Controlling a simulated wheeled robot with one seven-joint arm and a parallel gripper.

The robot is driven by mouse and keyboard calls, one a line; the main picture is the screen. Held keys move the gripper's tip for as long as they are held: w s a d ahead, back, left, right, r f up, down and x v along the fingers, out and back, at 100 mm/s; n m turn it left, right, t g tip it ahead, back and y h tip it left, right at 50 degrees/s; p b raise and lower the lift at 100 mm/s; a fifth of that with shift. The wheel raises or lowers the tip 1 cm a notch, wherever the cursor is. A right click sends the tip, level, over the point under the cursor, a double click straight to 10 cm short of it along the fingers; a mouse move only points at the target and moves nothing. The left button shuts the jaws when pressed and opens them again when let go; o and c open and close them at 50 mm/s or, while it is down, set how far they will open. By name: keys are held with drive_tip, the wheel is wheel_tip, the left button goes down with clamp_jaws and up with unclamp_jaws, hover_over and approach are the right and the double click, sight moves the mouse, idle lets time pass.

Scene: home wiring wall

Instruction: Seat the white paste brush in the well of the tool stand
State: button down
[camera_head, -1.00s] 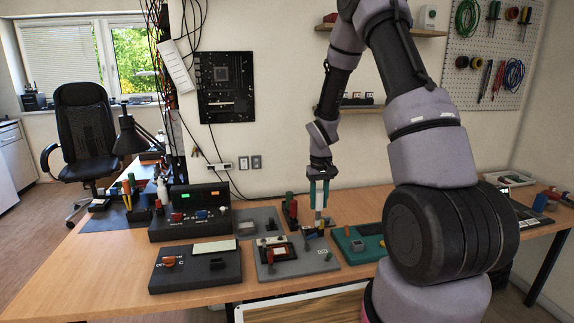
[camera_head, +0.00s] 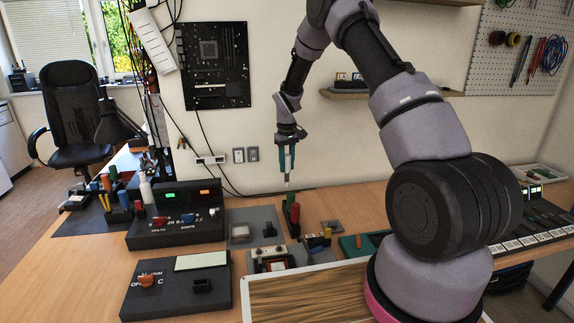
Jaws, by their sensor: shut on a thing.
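My gripper (camera_head: 287,160), with teal fingers, points down in front of the wall. It is shut on a slim pale thing (camera_head: 287,184), probably the white paste brush, mostly hidden between the fingers. Its lower end shows below the fingertips, above or in front of red and green upright handles (camera_head: 292,210); I cannot tell the exact gap. I cannot tell which of these is the tool stand, and no empty well shows clearly.
A black meter box (camera_head: 175,229) and a black switch box (camera_head: 177,285) stand left. Coloured handles (camera_head: 118,200) stand at the far left. My arm's large joints cover the right side of the bench. Bare wood (camera_head: 85,275) is free at front left.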

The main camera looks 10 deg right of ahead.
sight(287, 172)
drive_tip(key=shift+f, duration=2.85)
drive_tip(key=shift+f, duration=2.8)
drive_tip(key=shift+c, duration=2.3)
unclamp_jaws()
drive_tip(key=shift+r, duration=0.1)
wheel_tip(287, 172, up, 11)
drive_tip(key=shift+f, duration=0.2)
drive_tip(key=shift+r, duration=0.1)
